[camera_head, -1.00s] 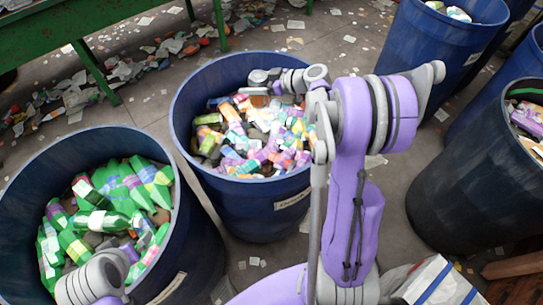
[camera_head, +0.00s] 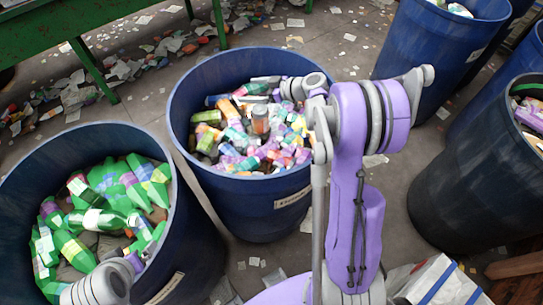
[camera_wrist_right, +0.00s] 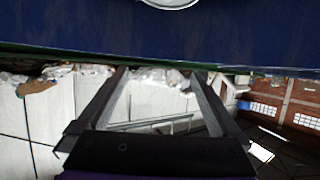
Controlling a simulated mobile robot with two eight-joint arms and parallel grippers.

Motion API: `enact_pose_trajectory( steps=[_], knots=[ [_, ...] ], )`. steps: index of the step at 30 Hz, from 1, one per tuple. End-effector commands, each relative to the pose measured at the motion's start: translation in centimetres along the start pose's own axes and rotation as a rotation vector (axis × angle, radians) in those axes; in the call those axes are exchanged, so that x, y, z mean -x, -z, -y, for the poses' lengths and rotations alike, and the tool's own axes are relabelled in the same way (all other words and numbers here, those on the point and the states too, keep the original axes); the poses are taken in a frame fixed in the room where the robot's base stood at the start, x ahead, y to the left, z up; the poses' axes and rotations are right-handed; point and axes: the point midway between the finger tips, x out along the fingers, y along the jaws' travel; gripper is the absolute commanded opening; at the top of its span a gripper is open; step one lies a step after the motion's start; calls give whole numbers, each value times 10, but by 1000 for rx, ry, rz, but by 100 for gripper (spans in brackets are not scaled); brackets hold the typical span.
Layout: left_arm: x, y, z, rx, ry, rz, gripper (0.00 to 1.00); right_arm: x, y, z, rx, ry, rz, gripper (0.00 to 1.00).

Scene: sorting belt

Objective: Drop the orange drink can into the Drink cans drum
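The middle blue drum (camera_head: 250,215) has a small label, too blurred to read surely, and is full of mixed colourful cans and packs. My right gripper (camera_head: 262,82) is above its far part, small and partly hard to make out. In the right wrist view its two fingers (camera_wrist_right: 158,85) are apart with nothing between them. A grey and orange-brown can (camera_head: 260,121) shows upright within the drum's opening, apart from the gripper; whether it is falling or resting I cannot tell. A silvery round end (camera_wrist_right: 172,2) is cut off at the wrist view's top. My left gripper is not seen.
A blue drum (camera_head: 195,250) of green bottles stands at the left, beneath part of my left arm. More drums stand at the right, including a dark one (camera_head: 470,190). A green metal frame (camera_head: 130,25) is at the upper left. Litter lies on the floor.

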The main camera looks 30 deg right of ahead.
Motion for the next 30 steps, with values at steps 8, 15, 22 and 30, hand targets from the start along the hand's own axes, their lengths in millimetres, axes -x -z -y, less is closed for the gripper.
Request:
enact_pose_trajectory(
  steps=[8,15,22,30],
  knots=[
    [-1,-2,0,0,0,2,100,14,-1,0,-1,-2,1,100],
    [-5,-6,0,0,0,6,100,62,-1,-1,-2,-4,1,100],
    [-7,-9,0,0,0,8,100,98,-1,0,-1,-2,0,100],
    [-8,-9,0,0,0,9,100,109,0,0,0,0,0,100]
  ],
)
